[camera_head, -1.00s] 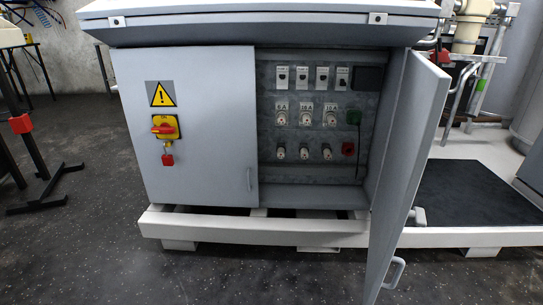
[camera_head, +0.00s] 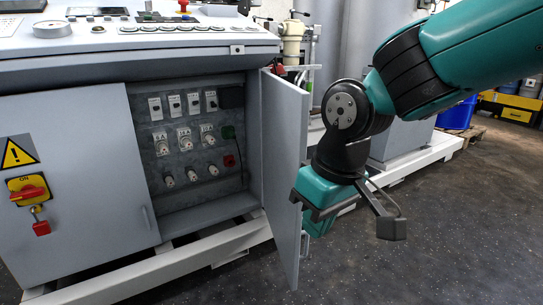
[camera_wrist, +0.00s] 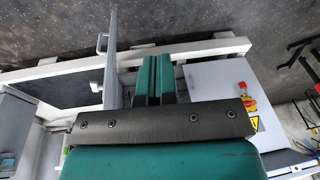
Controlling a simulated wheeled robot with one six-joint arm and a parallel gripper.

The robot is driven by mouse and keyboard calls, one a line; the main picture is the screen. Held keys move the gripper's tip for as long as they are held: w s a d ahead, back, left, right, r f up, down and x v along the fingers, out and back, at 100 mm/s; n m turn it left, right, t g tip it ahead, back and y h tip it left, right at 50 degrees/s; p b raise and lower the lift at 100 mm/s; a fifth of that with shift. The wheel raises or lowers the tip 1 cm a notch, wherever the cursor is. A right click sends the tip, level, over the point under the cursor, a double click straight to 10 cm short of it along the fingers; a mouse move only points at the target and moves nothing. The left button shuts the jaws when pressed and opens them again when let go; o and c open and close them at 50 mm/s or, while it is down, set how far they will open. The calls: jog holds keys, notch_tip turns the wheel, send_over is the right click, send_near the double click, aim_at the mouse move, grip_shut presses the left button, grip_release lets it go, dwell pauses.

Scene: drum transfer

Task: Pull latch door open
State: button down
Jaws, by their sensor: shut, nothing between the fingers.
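The grey latch door (camera_head: 284,165) of the cabinet stands swung wide open on its right-hand hinge side, its outer face turned to the right. A handle (camera_head: 305,243) shows low by its free edge. In the wrist view the door (camera_wrist: 112,88) appears nearly edge-on as a narrow strip, with its handle (camera_wrist: 102,43) at the upper end. My gripper (camera_head: 318,226) is beside the door's free edge in the head view, partly hidden by its own bracket. In the wrist view my gripper (camera_wrist: 155,78) has its teal fingers together and empty, to the right of the door strip. I cannot tell whether it touches the door.
The open cabinet shows a panel (camera_head: 190,130) of sockets and switches. A closed left door (camera_head: 85,160) carries a red and yellow switch (camera_head: 28,189). A white base frame (camera_head: 190,255) runs under the cabinet. The dark floor (camera_head: 430,260) at right is clear.

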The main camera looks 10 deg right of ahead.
jog(key=w+a+r+m+t+h+p, duration=0.1)
jog(key=w+r+m+h+p, duration=0.3)
jog(key=w, duration=0.8)
jog(key=m+t+h+p, duration=0.2)
jog(key=m+h+p, duration=0.1)
jog(key=h, duration=0.1)
send_near(291, 165)
jog(key=shift+s+d+f, duration=0.45)
jog(key=shift+s+f, duration=0.05)
jog(key=shift+f, duration=0.2)
jog(key=shift+s+d+f, duration=0.4)
jog(key=shift+s+f, duration=0.15)
jog(key=shift+f, duration=0.15)
jog(key=shift+s+d+f, duration=0.45)
jog(key=shift+s+f, duration=0.05)
jog(key=shift+f, duration=0.25)
